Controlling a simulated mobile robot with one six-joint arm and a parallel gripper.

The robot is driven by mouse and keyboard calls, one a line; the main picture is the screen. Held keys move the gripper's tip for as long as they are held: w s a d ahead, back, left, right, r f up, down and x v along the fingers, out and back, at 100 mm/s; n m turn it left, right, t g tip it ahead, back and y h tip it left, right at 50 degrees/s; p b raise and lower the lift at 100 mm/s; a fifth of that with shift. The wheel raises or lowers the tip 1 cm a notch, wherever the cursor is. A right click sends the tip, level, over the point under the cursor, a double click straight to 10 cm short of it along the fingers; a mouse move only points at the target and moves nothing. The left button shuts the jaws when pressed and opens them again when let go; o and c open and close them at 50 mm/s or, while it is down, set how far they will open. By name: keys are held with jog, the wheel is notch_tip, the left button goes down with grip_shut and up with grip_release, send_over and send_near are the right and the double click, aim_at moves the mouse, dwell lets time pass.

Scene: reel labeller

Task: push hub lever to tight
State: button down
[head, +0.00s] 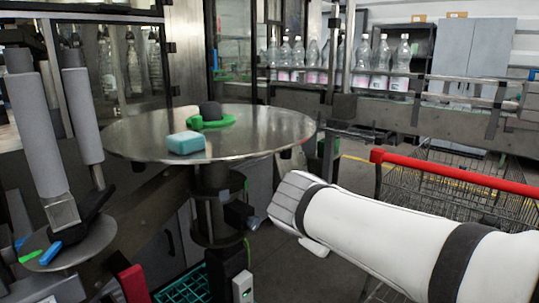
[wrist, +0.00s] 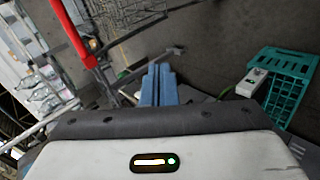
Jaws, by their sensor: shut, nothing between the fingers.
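In the head view my arm comes in from the right and ends below the plate's right side, apart from the lever; the fingers are hidden there. The lever is not in the wrist view.
A teal block (head: 186,143) lies on the plate's near side. A smaller disc (head: 75,252) with green and blue tabs stands at lower left, near grey rollers. A red-handled cart (head: 455,172) is at right. A green crate (wrist: 288,85) stands on the floor. Bottles line the back.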

jog(key=s+r+m+g+y+p, duration=0.2)
jog(key=s+m+y+p, duration=0.1)
jog(key=s+p, duration=0.3)
jog(key=s+d+r+m+g+y+p, duration=0.1)
jog(key=s+m+p, duration=0.4)
jog(key=p, duration=0.5)
jog(key=shift+s+r+g+y, duration=0.5)
jog(key=shift+s+g+y, duration=0.45)
jog(key=shift+g+y, duration=0.2)
jog(key=shift+d, duration=0.15)
